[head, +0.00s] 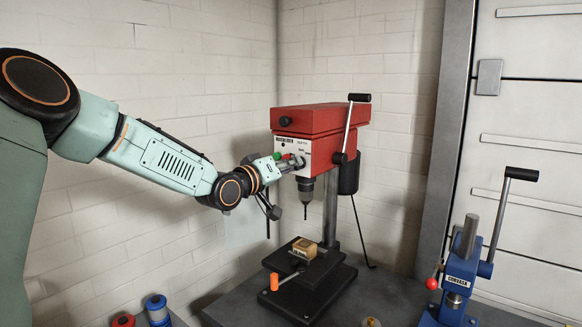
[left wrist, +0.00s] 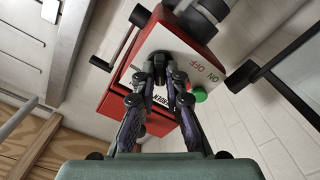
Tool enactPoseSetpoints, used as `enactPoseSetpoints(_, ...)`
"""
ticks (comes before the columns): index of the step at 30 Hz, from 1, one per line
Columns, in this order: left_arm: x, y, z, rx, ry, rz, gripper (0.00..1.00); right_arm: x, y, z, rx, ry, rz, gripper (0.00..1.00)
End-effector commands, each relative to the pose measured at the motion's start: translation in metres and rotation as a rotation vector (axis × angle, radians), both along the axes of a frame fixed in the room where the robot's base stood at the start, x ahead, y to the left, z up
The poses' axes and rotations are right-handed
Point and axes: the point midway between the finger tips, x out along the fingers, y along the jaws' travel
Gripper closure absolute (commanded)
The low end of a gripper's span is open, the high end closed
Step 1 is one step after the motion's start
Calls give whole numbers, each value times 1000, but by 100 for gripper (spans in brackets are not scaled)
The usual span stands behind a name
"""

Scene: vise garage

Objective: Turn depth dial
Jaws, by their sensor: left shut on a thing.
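The red drill press (head: 315,120) stands on a dark bench against the brick wall, its white front panel (head: 309,148) marked with lettering that includes DEPTH. It also shows in the left wrist view (left wrist: 165,117), tilted, with ON and OFF lettering and a green button (left wrist: 199,95). My left gripper (head: 298,164) reaches the panel from the left. In the left wrist view its fingers (left wrist: 160,65) are closed together at the panel, on the depth dial, which they mostly hide. I cannot make out the dial's setting. My right gripper is not in view.
A wooden block (head: 305,248) lies on the press table below the drill bit (head: 305,209). An orange-ended handle (head: 274,281) sticks out in front. A lever (head: 349,125) rises on the press's right side. A blue press (head: 462,271) stands at right; spools (head: 156,305) lie lower left.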

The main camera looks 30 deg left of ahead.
Motion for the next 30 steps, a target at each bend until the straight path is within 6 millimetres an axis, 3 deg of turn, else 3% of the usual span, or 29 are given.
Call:
enactPoseSetpoints(15,0,2,0,-350,25,2,100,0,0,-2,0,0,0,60)
enactPoseSetpoints(30,0,2,0,-428,31,2,100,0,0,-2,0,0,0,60)
